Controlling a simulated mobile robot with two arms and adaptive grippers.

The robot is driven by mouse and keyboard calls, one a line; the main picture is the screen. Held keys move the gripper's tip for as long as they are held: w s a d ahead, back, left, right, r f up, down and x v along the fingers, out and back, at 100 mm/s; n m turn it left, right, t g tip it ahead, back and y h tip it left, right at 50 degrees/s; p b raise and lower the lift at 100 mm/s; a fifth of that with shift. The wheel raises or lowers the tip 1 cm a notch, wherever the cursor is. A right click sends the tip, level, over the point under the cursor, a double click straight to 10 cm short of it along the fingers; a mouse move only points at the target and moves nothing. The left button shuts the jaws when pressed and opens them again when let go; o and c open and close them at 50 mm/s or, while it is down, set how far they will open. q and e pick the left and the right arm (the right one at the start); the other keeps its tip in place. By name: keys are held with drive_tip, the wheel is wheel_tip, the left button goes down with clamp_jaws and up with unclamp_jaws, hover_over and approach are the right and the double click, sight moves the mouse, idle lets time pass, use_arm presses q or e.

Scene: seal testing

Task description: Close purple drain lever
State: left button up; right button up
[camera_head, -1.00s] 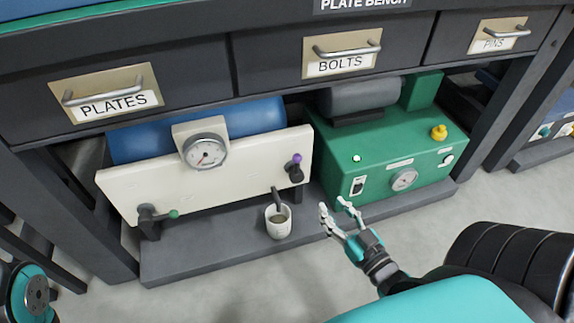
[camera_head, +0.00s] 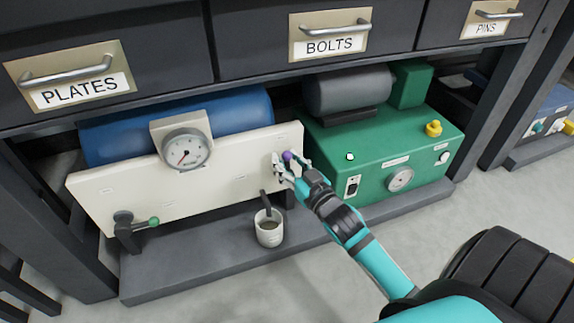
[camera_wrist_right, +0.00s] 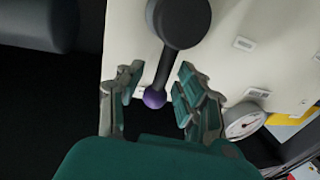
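The purple drain lever's knob (camera_head: 287,156) shows at the right end of the white panel (camera_head: 225,178). In the right wrist view the lever is a dark arm ending in a purple ball (camera_wrist_right: 154,98), joined to a round dark hub (camera_wrist_right: 182,20). My right gripper (camera_head: 284,166) is at the lever. In the right wrist view its fingers (camera_wrist_right: 152,88) are apart, one on each side of the knob, with a gap visible at least on the right. Part of the lever is hidden behind the gripper in the head view. My left gripper is not in view.
A green-knobbed lever (camera_head: 140,223) is at the panel's lower left, below a dial gauge (camera_head: 185,152). A white cup (camera_head: 269,230) stands under a dark spout. A green pump box (camera_head: 385,150) stands to the right. Drawers overhang above.

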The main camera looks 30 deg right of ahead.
drive_tip(key=shift+w, duration=0.15)
drive_tip(key=shift+c, duration=0.4)
clamp_jaws()
